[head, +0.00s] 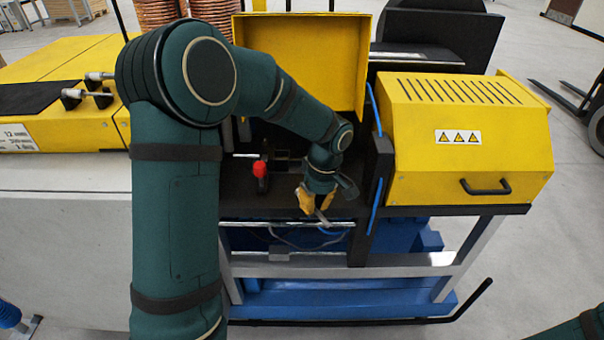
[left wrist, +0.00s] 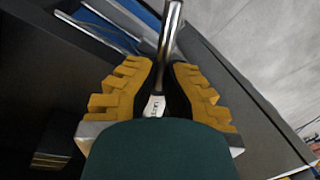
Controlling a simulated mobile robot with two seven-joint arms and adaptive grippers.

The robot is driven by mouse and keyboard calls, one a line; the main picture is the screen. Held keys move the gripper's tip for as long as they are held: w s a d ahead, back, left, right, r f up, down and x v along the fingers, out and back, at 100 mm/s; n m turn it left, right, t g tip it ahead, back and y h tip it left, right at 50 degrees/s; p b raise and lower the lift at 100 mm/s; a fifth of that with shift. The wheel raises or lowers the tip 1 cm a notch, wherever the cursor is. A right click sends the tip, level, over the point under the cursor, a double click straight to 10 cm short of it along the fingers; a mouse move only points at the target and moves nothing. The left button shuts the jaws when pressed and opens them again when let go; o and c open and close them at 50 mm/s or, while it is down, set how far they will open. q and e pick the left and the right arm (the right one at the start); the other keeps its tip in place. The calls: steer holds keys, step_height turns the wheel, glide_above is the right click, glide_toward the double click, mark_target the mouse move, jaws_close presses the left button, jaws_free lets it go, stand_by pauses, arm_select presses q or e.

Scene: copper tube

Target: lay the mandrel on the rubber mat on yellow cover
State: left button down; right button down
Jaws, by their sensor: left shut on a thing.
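My left gripper (head: 314,200) has yellow fingers and is low over the front edge of the machine, left of the blue hose. It is shut on the mandrel (left wrist: 171,30), a shiny metal rod that runs up and away between the fingers in the left wrist view. In the head view only a short pale piece of it shows below the fingers. The black rubber mat (head: 30,98) lies on the yellow cover (head: 75,135) at the far left, partly cut off by the picture edge. My right gripper is not in view.
An open yellow lid (head: 300,55) rises behind my left arm. A yellow vented housing (head: 465,135) is to the right. A red knob (head: 261,170) is left of the gripper.

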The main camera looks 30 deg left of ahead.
arm_select(q)
steer(key=s+d+f+m+t+y, duration=0.1)
steer(key=s+d+f+m, duration=0.2)
steer(key=d+f+m, duration=0.5)
steer(key=f+m, duration=0.1)
steer(key=m, duration=0.3)
steer(key=shift+s+f+m+t, duration=0.15)
steer(key=shift+s+m+t, duration=0.15)
steer(key=shift+s+t, duration=0.1)
steer(key=shift+a, duration=0.2)
